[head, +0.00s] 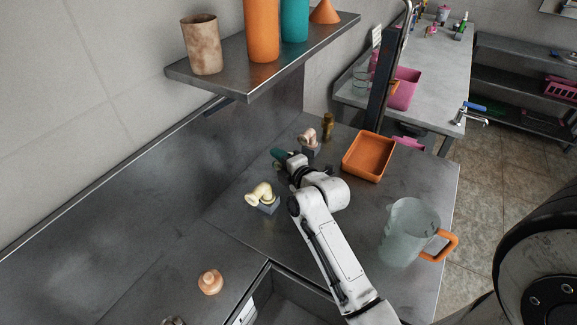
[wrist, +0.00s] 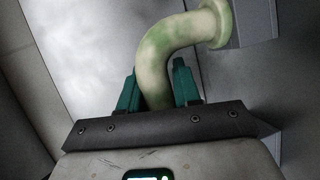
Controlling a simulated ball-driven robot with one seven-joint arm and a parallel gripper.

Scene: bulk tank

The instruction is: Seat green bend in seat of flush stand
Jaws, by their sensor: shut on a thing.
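The green bend (wrist: 172,42) is a pale, mottled green curved pipe with a flange at its far end, at upper right in the wrist view. My gripper (wrist: 157,85) is shut on its lower leg, with one teal finger on each side. In the head view my gripper (head: 279,156) is over the back of the steel counter, and only a bit of the green bend shows beside it. A cream bend (head: 261,191) sits on a small grey stand (head: 269,207), and a pinkish bend (head: 308,136) on another (head: 311,151). I cannot tell which stand is the flush one.
An orange tray (head: 368,157) lies right of my gripper. A clear jug (head: 408,232) with an orange handle stands near the counter's right edge. A brass fitting (head: 327,124) stands at the back. A shelf (head: 270,55) with several vessels overhangs the counter. An orange-pink fitting (head: 210,282) is at front left.

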